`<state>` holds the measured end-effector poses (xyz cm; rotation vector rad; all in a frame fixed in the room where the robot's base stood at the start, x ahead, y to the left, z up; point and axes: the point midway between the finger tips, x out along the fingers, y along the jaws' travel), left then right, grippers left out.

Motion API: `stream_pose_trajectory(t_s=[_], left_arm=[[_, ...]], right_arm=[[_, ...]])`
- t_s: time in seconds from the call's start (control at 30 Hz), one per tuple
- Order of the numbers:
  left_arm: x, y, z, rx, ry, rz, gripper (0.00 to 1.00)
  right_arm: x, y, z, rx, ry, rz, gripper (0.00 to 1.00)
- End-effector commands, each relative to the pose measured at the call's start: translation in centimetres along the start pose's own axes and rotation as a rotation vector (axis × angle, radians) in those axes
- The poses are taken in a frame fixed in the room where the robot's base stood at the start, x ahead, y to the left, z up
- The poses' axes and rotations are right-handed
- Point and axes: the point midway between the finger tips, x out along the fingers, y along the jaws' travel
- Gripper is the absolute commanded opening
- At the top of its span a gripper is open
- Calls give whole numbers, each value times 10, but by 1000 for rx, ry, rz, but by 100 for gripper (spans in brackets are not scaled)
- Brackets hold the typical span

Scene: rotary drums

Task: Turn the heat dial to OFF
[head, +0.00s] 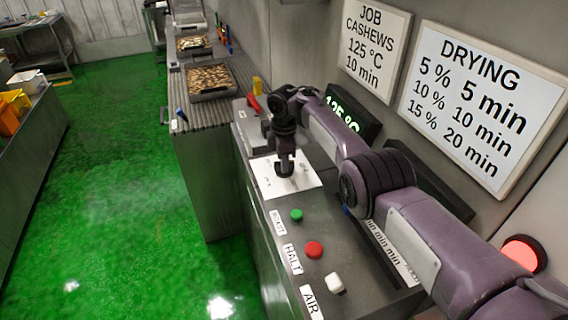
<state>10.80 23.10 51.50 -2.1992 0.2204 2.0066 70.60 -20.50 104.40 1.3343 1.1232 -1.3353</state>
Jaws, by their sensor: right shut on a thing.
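The heat dial's white plate (308,180) lies on the grey control console, with small dark marks too small to read. My right gripper (285,170) points straight down over the plate and is shut on the dial's knob. The gripper hides most of the knob, so its pointer direction cannot be told. My left gripper is not in view.
A green button (296,215), a red button (314,250) and a white button (335,283) sit nearer on the console. A display (352,116) reading 125 °C stands behind my right arm. Trays of nuts (211,79) stand on the ribbed counter beyond.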

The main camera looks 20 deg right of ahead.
Motion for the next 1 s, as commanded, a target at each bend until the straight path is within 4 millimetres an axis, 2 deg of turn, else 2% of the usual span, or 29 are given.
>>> stream_pose_trajectory(t_s=[0.4, 0.97, 1.0], left_arm=[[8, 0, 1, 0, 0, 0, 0], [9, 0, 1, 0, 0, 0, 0], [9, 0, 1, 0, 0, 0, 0]], right_arm=[[0, 1, 1, -193, 0, 2, 0], [-1, 1, 1, -224, 0, 3, 0], [-1, 1, 1, -224, 0, 3, 20]])
